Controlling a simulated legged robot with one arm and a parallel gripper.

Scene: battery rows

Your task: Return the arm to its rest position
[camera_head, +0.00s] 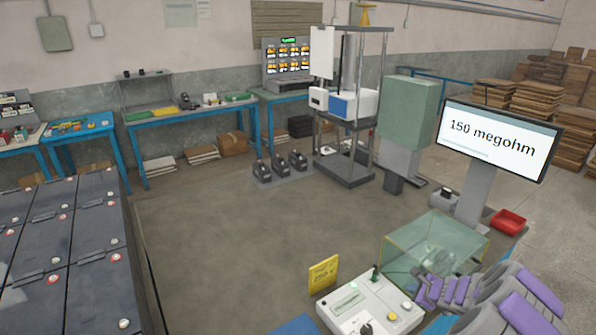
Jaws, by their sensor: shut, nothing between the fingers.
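My arm, grey with purple panels, reaches in from the lower right corner. My gripper (430,289) is at its near end, in front of a clear glass-like box (437,242) and to the right of a white control panel (368,305). The gripper is shut and I see nothing held in it. Its fingertips are small and partly merge with the box behind, so I cannot tell whether they touch it. The rest of my arm is cut off by the frame edge.
A monitor (499,138) reading "150 megohm" stands behind the box, with a red tray (508,222) nearby. A yellow sign (323,274) stands beside the panel. Dark battery rows (62,240) fill the left. Blue workbenches (190,117) line the wall. The middle floor is clear.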

